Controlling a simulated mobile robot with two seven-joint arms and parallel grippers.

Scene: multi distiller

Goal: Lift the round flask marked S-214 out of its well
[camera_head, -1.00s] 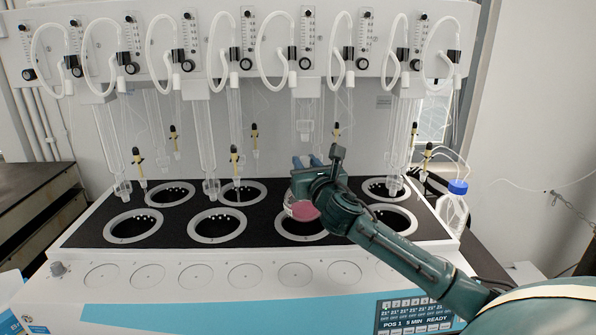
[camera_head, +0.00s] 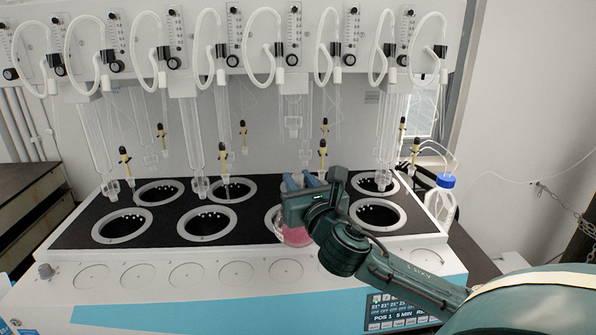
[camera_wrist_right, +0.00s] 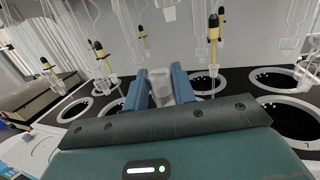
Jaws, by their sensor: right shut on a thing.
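The round flask (camera_head: 296,237) holds pink liquid and hangs from my right gripper in the head view. Its label cannot be read. My right gripper (camera_head: 303,182) is shut on the flask's neck, and the clear neck (camera_wrist_right: 160,88) shows between the blue fingers (camera_wrist_right: 161,84) in the right wrist view. The flask overlaps the front-row well (camera_head: 274,216) behind it, covering part of its rim; its body looks clear of the well, toward me. My wrist hides the flask's right side. My left gripper is not in view.
Several open wells with pale rims, such as one at front left (camera_head: 123,226), sit in the black deck (camera_head: 75,236). Glass tubes and yellow-black fittings (camera_head: 323,150) hang above. A blue-capped bottle (camera_head: 441,203) stands right of the deck. A control panel (camera_head: 392,315) is at the front.

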